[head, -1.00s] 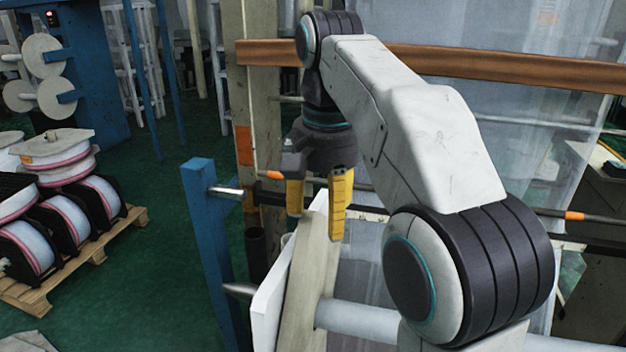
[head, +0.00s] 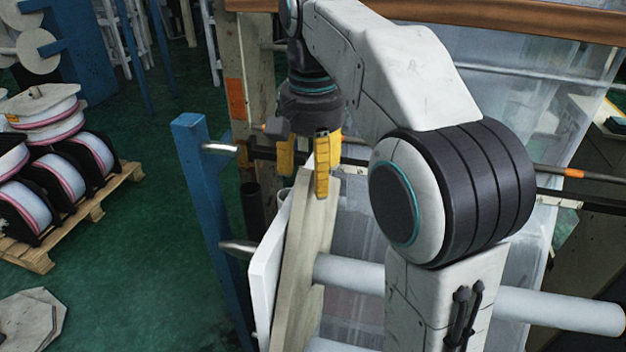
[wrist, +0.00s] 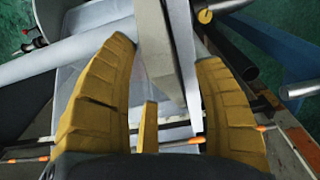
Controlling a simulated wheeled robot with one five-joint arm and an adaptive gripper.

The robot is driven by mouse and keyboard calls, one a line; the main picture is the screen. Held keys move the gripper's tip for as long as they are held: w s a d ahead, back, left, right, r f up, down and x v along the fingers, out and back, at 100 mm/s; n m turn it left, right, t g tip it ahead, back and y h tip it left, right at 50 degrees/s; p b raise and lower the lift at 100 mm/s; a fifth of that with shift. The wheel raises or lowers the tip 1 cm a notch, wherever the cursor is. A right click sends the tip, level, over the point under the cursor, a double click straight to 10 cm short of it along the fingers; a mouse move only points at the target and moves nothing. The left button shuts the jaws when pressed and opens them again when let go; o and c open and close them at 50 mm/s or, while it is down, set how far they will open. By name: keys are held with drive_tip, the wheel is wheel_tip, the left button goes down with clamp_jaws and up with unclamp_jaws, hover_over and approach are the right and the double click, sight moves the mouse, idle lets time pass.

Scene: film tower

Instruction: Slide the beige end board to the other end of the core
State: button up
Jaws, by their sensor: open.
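The beige end board (head: 306,255) stands tilted at the left end of the pale core (head: 350,275), just right of a white board (head: 268,275). My gripper (head: 304,178) points down at the board's upper end, with its yellow fingers open. In the wrist view, the beige board (wrist: 158,62) shows between the two fingers, with a gap on each side. The core (wrist: 75,45) runs off to the left there. My arm hides part of the core in the head view.
A blue post (head: 205,185) with metal pins stands left of the boards. Clear film (head: 500,110) hangs behind my arm. A dark rod with orange marks crosses behind the gripper. A pallet (head: 105,200) of film rolls stands at the left, with green floor between.

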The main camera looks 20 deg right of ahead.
sight(313, 186)
drive_tip(key=shift+f, duration=1.5)
clamp_jaws()
drive_tip(key=s+d+b, duration=0.1)
drive_tip(key=s+d, duration=0.7)
drive_tip(key=d, duration=0.3)
drive_tip(key=shift+s, duration=0.2)
idle(0.6)
drive_tip(key=shift+d+f, duration=0.1)
drive_tip(key=shift+d, duration=0.05)
